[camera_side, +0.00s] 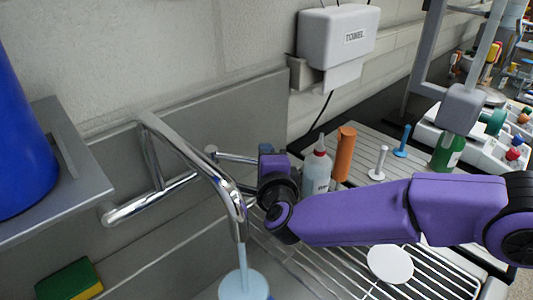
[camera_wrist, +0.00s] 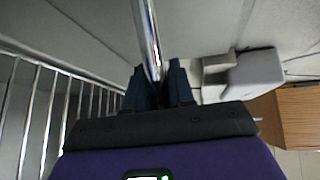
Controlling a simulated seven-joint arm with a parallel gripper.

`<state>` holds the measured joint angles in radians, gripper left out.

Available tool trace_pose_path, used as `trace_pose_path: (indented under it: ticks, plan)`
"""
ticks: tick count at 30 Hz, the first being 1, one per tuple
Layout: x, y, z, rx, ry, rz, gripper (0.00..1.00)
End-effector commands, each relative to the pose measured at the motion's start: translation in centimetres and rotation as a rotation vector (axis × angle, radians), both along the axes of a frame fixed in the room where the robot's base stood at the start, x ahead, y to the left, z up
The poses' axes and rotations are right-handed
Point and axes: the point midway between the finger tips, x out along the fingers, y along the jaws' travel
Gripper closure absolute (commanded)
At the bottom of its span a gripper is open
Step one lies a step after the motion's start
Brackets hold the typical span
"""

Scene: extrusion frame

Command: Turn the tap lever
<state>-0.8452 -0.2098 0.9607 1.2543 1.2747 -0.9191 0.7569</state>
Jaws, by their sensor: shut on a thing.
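A chrome tap (camera_side: 180,146) comes out of the wall at the left, and its spout bends forward over the sink. A light blue stream (camera_side: 242,256) runs from the spout's end to a pale blue round patch below. The tap lever (camera_side: 232,156) is a thin chrome rod pointing right from the tap body. My gripper (camera_side: 266,153) is at the lever's right end, with its fingers partly hidden by my purple wrist. In the wrist view, the lever (camera_wrist: 147,35) runs down between the dark blue fingers of my gripper (camera_wrist: 158,76), which is shut on it.
A wire rack (camera_side: 345,272) lies under my arm, with a white disc (camera_side: 390,264) on it. A white bottle (camera_side: 316,173) and an orange cylinder (camera_side: 344,154) stand close behind my wrist. A sponge (camera_side: 69,282) is at lower left. A towel dispenser (camera_side: 336,37) hangs above.

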Motion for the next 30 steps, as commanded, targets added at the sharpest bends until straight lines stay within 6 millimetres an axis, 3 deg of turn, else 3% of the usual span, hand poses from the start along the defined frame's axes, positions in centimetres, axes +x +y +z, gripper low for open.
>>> trace_pose_path:
  ticks: [9,21,22,23,30]
  plan:
    - [-2.0,0.5,0.1,0.002,-0.002,-0.179,1.00]
    - [-2.3,0.5,0.2,0.002,-0.001,-0.198,1.00]
    - [-2.3,0.5,0.2,0.002,0.000,-0.198,0.67]
    - [-2.3,0.5,0.2,0.002,0.000,-0.198,0.57]
    - [-2.3,0.4,0.1,0.000,0.001,-0.199,0.56]
